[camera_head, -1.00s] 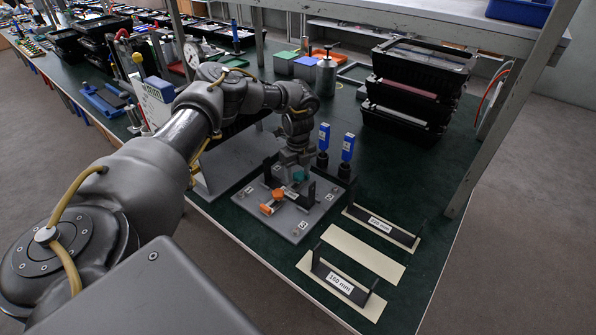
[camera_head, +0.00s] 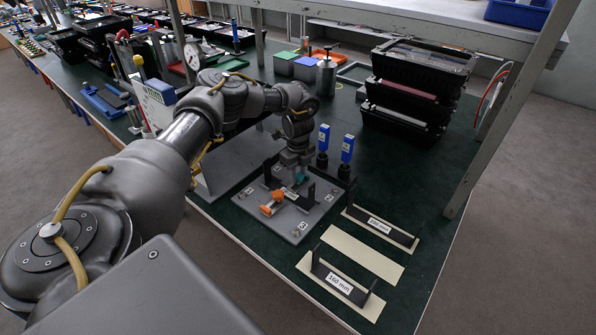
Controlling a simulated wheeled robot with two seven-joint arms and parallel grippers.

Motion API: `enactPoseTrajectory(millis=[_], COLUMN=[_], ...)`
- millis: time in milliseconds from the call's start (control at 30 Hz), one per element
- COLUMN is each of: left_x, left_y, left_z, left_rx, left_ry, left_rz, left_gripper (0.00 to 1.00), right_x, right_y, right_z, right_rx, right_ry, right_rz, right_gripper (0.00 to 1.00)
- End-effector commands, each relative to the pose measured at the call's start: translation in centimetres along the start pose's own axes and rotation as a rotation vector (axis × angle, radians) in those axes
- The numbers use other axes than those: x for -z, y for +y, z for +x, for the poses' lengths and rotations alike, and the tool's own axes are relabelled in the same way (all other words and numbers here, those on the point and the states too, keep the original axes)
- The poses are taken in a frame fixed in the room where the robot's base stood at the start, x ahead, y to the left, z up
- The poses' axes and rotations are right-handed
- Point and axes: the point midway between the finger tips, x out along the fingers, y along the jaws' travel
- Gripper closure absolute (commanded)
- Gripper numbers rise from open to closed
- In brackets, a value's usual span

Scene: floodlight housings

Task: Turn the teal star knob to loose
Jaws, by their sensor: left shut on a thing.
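The teal star knob (camera_head: 300,177) shows as a small teal patch on the fixture on the grey base plate (camera_head: 295,232). My left gripper (camera_head: 298,172) reaches down over it from above and is shut on it; the fingers hide most of the knob. An orange part (camera_head: 272,203) sits on the same plate, to the lower left of the knob. The knob's turn angle is too small to read. My right gripper is not in view.
Two blue-handled tools (camera_head: 347,150) stand just behind the plate. A holder labelled 160 mm (camera_head: 341,284) and another labelled holder (camera_head: 378,226) lie to the right. Stacked black crates (camera_head: 405,115) and a shelf post (camera_head: 490,140) stand farther right.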

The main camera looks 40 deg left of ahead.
Motion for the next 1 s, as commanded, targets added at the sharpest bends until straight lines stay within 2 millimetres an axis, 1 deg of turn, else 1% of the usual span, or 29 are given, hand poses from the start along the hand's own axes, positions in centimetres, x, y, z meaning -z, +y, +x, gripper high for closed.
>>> enactPoseTrajectory(millis=[33, 100, 1000], left_x=[0.1, 0.0, 0.1], left_y=[0.1, 0.0, 0.0], left_z=[-0.3, -0.3, -0.3], left_rx=[-0.002, -0.001, -0.002], left_ry=[0.002, 0.003, 0.001], left_rz=[-0.034, -0.092, -0.945], left_gripper=[0.90, 0.90, 0.90], right_x=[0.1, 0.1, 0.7], right_y=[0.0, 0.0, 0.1], right_z=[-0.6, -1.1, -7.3], right_rx=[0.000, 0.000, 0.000], right_ry=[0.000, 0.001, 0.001], right_rz=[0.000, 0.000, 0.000], right_gripper=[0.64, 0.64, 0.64])
